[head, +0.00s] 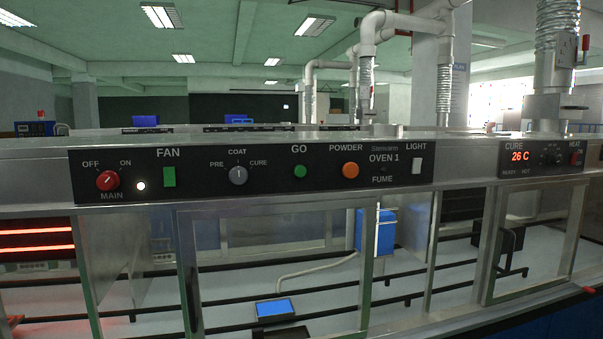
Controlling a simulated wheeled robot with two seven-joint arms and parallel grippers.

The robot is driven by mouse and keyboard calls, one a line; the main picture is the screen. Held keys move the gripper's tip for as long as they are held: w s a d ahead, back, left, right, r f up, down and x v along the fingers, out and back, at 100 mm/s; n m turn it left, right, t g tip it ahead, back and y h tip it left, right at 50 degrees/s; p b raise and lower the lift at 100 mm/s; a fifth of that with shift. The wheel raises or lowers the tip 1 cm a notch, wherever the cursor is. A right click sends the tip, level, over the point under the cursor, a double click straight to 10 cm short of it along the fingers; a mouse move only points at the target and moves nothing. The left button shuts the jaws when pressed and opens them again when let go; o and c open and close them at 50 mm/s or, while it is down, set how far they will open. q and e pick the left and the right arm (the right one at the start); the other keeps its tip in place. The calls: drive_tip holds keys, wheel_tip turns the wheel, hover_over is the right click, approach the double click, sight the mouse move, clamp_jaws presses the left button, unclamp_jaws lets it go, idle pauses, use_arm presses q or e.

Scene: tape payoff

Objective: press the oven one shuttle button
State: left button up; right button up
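The black control panel (262,190) marked OVEN 1 runs along the front top of the oven. On it are a green round button (300,171) under GO and an orange round button (351,170) under POWDER. I see no label that reads "shuttle". The panel also has a red MAIN knob (108,180), a lit white lamp (141,186), a green FAN switch (169,177), a grey PRE/COAT/CURE knob (238,175) and a white LIGHT switch (417,173). Neither of my grippers is in view, so nothing touches the panel.
Below the panel are metal-framed glass doors (368,260) with dark rails behind them. Red heater bars (35,240) glow at left. A blue box (376,232) and a blue screen (274,308) show inside. A CURE panel (543,158) reads 26 C. The space before the panel looks clear.

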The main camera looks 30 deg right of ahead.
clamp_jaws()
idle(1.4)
